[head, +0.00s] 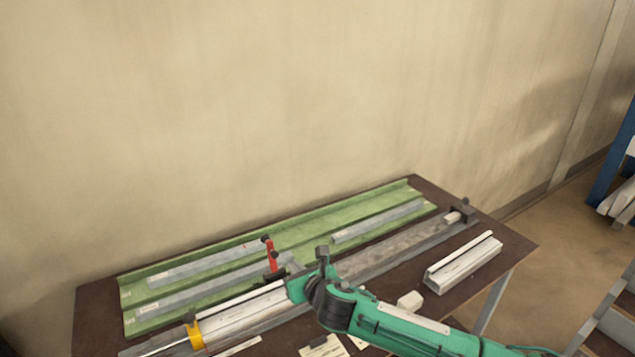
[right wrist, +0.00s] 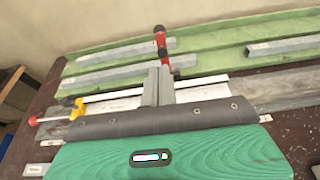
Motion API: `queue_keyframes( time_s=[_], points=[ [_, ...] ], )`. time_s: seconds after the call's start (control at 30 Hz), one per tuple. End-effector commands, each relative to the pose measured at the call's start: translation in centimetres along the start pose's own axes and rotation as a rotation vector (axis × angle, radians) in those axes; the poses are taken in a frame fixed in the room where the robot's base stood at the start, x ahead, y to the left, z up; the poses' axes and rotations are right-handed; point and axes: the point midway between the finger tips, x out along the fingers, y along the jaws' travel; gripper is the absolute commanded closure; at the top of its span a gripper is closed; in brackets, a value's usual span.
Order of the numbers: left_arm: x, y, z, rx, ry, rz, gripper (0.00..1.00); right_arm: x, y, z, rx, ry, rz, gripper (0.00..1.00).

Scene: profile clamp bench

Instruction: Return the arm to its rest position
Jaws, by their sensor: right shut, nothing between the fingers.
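My right arm, green with a black joint, reaches in from the lower right in the head view. Its gripper (head: 291,264) is over the bench, close to the red-handled clamp (head: 271,256). In the right wrist view the gripper's grey fingers (right wrist: 158,86) are together with nothing between them. The red clamp handle (right wrist: 160,43) stands upright just behind them. A white profile (head: 240,311) lies in the long grey fixture below the gripper; it also shows in the wrist view (right wrist: 112,105). My left gripper is in neither view.
A green tray (head: 129,291) with several grey bars lies along the bench's back. A yellow clamp part (head: 195,334) sits at the fixture's left. A loose white profile (head: 463,262) lies at the right, with a small white block (head: 410,300) nearby. The wall (head: 250,110) stands behind.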

Motion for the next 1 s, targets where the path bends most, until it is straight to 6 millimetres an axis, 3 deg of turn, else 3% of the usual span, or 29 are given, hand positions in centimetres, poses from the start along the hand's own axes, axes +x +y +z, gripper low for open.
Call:
queue_keyframes(
  time_s=[0.17,0.3,0.47,0.77,1.0],
  points=[
    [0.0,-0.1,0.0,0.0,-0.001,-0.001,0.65,-1.6,1.5,-1.6,0.234,0.027,-0.01,1.0],
    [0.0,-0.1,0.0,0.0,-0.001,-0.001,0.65,-4.2,2.7,-3.6,0.589,0.067,-0.053,1.0],
    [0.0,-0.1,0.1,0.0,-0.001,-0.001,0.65,-7.6,2.7,-6.0,1.007,0.106,-0.138,1.0],
    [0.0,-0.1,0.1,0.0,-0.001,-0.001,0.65,-15.5,0.5,-11.7,1.751,0.129,-0.398,1.0],
    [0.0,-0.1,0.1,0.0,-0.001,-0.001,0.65,-23.6,-2.0,-17.3,2.284,0.055,-0.708,1.0]
  ],
)
